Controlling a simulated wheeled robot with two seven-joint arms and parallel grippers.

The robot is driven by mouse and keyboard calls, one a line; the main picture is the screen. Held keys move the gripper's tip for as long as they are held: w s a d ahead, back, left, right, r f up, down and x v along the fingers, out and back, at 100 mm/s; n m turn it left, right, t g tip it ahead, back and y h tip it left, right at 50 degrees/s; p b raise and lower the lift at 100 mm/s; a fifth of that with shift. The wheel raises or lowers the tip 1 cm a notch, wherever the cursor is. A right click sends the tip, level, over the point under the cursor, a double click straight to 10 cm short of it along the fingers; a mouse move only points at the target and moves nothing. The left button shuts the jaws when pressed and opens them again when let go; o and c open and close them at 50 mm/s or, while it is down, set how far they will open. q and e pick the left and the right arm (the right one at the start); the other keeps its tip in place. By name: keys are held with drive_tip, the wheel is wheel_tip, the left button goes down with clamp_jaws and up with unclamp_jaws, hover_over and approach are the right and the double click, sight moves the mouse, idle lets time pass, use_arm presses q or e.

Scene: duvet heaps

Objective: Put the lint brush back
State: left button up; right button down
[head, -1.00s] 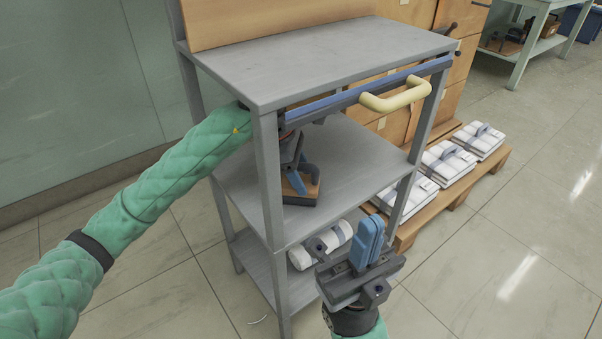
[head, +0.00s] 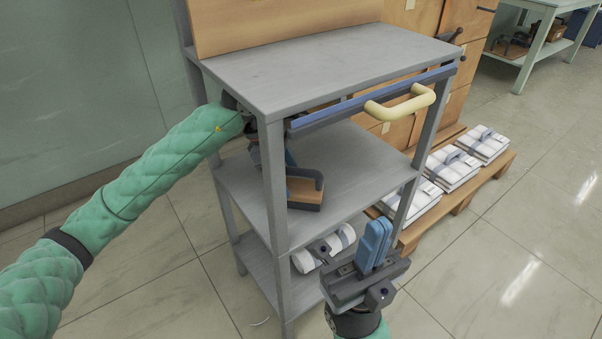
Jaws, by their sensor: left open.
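The lint brush (head: 303,192), a wooden block with a dark base and a dark grey arched handle, rests on the cart's middle shelf (head: 345,165), near its front left post. My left gripper (head: 289,160) is open at the left side of that shelf, just behind and left of the brush. The post and tabletop hide much of the gripper, and no grip on the brush shows. My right gripper (head: 374,245) is in front of the cart, its blue fingers together with nothing seen between them.
The grey cart's top (head: 330,65) is bare in front of a wooden panel. A cream handle (head: 400,103) juts from its front rail. A white roll (head: 338,238) lies on the lower shelf. Folded white bundles (head: 448,170) sit on a pallet at right. The floor at right is clear.

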use_arm(q)
drive_tip(key=a, duration=0.2)
drive_tip(key=w+a, duration=0.1)
drive_tip(key=a, duration=0.2)
drive_tip(key=a+p, duration=0.1)
drive_tip(key=a, duration=0.2)
drive_tip(key=shift+w, duration=0.15)
